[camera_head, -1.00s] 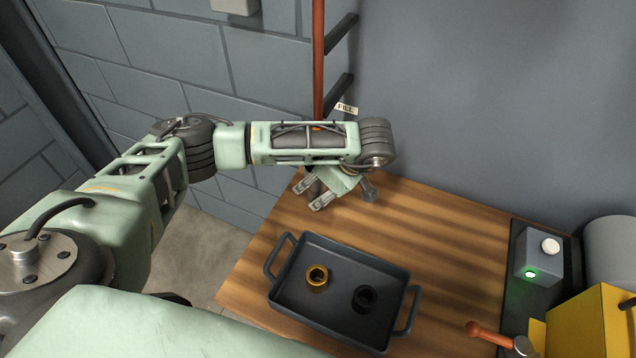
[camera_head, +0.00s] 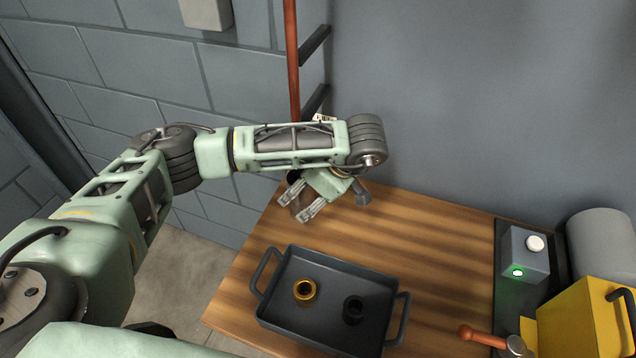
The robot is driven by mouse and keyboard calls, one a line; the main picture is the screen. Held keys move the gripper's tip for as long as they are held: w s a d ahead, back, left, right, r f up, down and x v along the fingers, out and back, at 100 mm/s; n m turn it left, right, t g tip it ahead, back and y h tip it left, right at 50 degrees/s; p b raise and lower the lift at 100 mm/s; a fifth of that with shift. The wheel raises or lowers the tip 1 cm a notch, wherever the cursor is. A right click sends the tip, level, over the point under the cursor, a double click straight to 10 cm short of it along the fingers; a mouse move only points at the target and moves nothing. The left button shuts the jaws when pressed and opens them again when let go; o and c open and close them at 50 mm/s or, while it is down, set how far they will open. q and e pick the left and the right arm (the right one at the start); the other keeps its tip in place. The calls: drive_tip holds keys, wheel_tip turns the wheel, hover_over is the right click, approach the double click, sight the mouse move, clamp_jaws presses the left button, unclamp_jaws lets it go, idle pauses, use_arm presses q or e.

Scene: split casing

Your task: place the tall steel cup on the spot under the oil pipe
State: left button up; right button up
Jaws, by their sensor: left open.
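My left gripper (camera_head: 296,208) is open, low over the back left corner of the wooden table. A grey-brown rounded thing, likely the tall steel cup (camera_head: 298,204), shows between and behind its fingers. Most of it is hidden by the gripper, and I cannot tell whether the fingers touch it. The red-brown oil pipe (camera_head: 292,60) runs down the wall behind my left arm; its lower end and the spot under it are hidden. My right gripper is not in view.
A dark tray (camera_head: 328,290) with a brass ring (camera_head: 304,290) and a black ring (camera_head: 353,309) lies in front. At right are a grey box with a green light (camera_head: 524,255), a yellow case (camera_head: 580,325) and a hammer (camera_head: 490,338). The wooden table (camera_head: 430,235) is clear at its middle back.

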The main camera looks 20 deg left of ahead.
use_arm(q)
drive_tip(key=v, duration=0.8)
drive_tip(key=shift+r, duration=0.2)
drive_tip(key=shift+d, duration=0.1)
